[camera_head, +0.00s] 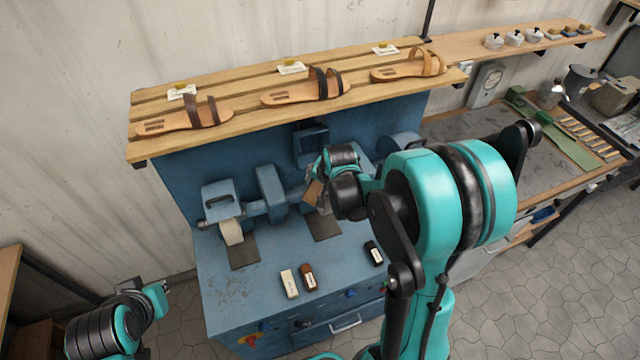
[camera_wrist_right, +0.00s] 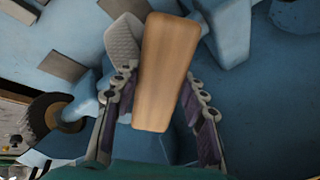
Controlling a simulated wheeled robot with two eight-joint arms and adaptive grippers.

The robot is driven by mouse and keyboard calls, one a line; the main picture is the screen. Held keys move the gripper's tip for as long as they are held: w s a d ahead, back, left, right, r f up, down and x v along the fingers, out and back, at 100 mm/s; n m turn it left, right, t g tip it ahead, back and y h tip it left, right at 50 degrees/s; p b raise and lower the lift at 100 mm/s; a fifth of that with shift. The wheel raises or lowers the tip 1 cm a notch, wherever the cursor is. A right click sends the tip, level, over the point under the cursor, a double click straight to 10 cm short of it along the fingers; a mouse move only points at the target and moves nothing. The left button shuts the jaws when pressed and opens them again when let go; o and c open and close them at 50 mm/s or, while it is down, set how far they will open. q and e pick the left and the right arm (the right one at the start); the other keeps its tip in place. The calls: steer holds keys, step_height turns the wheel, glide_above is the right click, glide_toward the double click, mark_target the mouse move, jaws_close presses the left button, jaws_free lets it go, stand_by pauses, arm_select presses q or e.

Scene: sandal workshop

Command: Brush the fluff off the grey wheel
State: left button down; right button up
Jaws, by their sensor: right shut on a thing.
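My right gripper (camera_head: 326,182) is over the blue grinding bench, shut on a brush with a wooden back (camera_head: 313,193). In the right wrist view the wooden back of the brush (camera_wrist_right: 163,72) stands between the two fingers of the right gripper (camera_wrist_right: 158,98); its bristles are hidden. The grey wheel (camera_wrist_right: 124,42), with a textured face, shows just behind and left of the brush there. I cannot tell whether they touch. In the head view the wheel (camera_head: 324,205) is mostly hidden by the gripper. My left gripper (camera_head: 155,299) is low at the left, its fingers unclear.
A cream wheel (camera_head: 231,232) is on the machine's left. A wooden shelf (camera_head: 240,83) with sandals overhangs the bench. A dark wheel (camera_wrist_right: 48,122) shows in the wrist view.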

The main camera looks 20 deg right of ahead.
steer(key=shift+w+f+b, duration=0.25)
steer(key=shift+f+b, duration=0.1)
steer(key=shift+f, duration=0.05)
